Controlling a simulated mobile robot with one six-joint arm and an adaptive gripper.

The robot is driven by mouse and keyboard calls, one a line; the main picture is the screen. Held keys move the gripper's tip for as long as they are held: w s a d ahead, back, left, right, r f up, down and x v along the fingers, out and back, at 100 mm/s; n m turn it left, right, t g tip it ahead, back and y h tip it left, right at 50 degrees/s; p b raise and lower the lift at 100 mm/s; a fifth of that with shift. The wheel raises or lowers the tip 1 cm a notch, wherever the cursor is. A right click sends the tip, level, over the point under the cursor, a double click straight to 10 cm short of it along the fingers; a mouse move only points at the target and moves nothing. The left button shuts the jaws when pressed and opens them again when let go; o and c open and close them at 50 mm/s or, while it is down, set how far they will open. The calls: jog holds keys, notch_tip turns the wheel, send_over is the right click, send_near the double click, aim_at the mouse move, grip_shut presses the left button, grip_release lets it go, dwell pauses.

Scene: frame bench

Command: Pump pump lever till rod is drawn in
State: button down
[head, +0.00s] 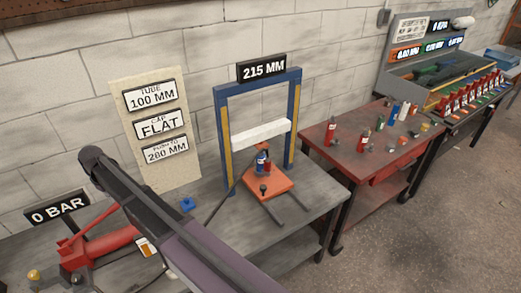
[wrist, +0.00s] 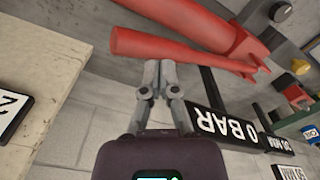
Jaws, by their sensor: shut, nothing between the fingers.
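The red pump (head: 100,246) lies at the lower left of the head view, beside a black "0 BAR" sign (head: 59,208). In the wrist view two red bars run across the top; the lower one (wrist: 175,46) looks like the pump lever, the thicker one (wrist: 190,18) like the pump body. My gripper (wrist: 158,66) is shut and empty, its tips just below the lower bar; I cannot tell whether they touch it. My arm hides part of the pump in the head view. The rod cannot be told apart.
A blue press frame (head: 221,128) with a white crossbar (head: 261,134) and a "215 MM" sign (head: 262,68) stands on the grey bench. An orange plate (head: 267,185) bears small items. A sign board (head: 187,160) stands behind. A red table (head: 347,165) is at right.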

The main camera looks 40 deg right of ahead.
jog(key=shift+f+b, duration=5.15)
jog(key=shift+f, duration=0.3)
notch_tip(320, 180, up, 10)
jog(key=p, duration=0.9)
jog(key=shift+f, duration=0.45)
notch_tip(320, 180, down, 9)
jog(key=b, duration=0.8)
jog(key=shift+r+b, duration=0.1)
jog(key=shift+b, duration=0.25)
notch_tip(320, 180, up, 9)
jog(key=p, duration=0.9)
jog(key=shift+r, duration=0.1)
